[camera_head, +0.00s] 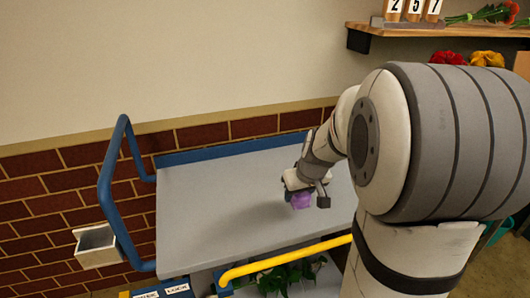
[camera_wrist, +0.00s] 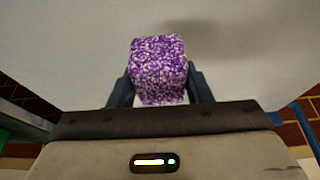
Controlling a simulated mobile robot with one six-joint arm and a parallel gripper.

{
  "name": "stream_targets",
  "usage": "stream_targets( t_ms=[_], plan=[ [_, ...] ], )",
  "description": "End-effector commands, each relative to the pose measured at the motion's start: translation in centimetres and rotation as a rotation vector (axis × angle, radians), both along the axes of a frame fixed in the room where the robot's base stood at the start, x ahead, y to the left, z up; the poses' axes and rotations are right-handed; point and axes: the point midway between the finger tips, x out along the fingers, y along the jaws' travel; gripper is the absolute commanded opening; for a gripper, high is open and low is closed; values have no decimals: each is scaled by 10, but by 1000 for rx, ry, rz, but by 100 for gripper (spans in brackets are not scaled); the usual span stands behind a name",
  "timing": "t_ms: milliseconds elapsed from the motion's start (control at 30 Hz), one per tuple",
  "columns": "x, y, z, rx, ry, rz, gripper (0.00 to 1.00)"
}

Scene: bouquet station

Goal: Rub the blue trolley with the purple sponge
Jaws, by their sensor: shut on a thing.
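The blue trolley has a grey flat top (camera_head: 225,205), a raised blue back edge and a blue tubular handle (camera_head: 107,185) on its left end. The purple sponge (camera_head: 300,199) is over the right part of the top in the head view. In the wrist view the sponge (camera_wrist: 158,68) is a speckled purple and white block between the dark fingers. My gripper (camera_head: 303,190) is shut on it. The sponge is close to the grey top; I cannot tell whether it touches. My arm hides the trolley's right end.
A yellow bar (camera_head: 285,259) runs along the trolley's front, with green leaves (camera_head: 285,278) below it. A small pale bin (camera_head: 97,246) hangs by the handle. A brick wall stands behind. A wooden shelf (camera_head: 440,31) with number cards and red flowers is at upper right. The trolley top's left and middle are clear.

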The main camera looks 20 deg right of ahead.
Motion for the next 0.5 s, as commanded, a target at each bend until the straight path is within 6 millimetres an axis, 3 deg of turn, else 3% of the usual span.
stream_targets(
  t_ms=[200, 500],
  plan=[
    [0, 1, 22, -1, -1, 2, 20],
    [1, 1, 29, 0, -1, 3, 20]
  ],
)
